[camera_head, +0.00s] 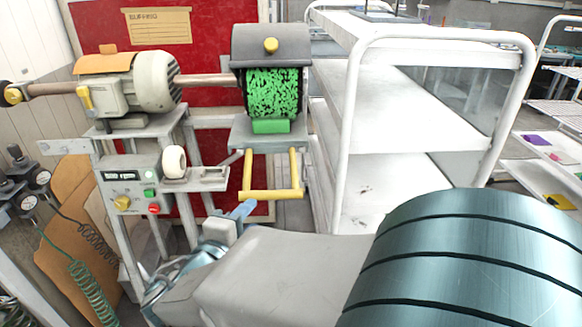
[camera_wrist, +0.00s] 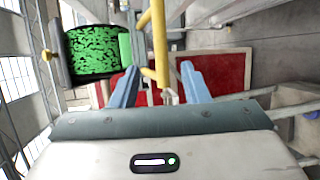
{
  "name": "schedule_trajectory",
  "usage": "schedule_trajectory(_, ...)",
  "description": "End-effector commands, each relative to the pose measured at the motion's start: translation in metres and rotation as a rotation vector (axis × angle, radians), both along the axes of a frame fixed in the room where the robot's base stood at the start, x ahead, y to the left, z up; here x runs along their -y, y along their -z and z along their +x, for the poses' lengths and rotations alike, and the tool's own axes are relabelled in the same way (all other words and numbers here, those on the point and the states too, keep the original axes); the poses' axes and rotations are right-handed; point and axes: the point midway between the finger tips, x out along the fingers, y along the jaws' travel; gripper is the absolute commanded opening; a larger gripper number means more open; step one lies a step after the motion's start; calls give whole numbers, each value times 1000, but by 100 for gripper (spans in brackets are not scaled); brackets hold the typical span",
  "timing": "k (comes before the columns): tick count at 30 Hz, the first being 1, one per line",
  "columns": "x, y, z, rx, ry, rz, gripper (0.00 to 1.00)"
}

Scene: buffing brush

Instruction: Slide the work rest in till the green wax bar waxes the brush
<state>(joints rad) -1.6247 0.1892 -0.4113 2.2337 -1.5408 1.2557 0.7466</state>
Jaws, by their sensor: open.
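The brush (camera_head: 272,92) sits under a dark grey hood; its face is mostly green with dark specks. The green wax bar (camera_head: 271,126) stands on the grey work rest (camera_head: 240,133), right against or very near the brush's lower face. A yellow U-shaped handle (camera_head: 270,195) reaches forward from the rest. My gripper (camera_head: 243,210) is at the handle's near left corner, its blue fingers partly hidden by my wrist. In the wrist view my gripper (camera_wrist: 159,68) is open, with the yellow handle (camera_wrist: 160,45) showing between the fingers, apart from both. The brush (camera_wrist: 92,50) and bar (camera_wrist: 125,48) show upper left.
A motor (camera_head: 130,85) drives the shaft at left. A control box (camera_head: 130,185) with a knob and buttons is below it, beside a white roller (camera_head: 175,162). A white shelf cart (camera_head: 350,130) stands close at right. A red panel (camera_head: 215,50) is behind.

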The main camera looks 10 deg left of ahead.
Motion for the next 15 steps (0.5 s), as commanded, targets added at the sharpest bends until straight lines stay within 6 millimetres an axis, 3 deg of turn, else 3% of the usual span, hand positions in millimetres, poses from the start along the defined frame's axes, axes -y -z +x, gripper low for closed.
schedule_trajectory(15,18,19,99,-2,6,-2,41)
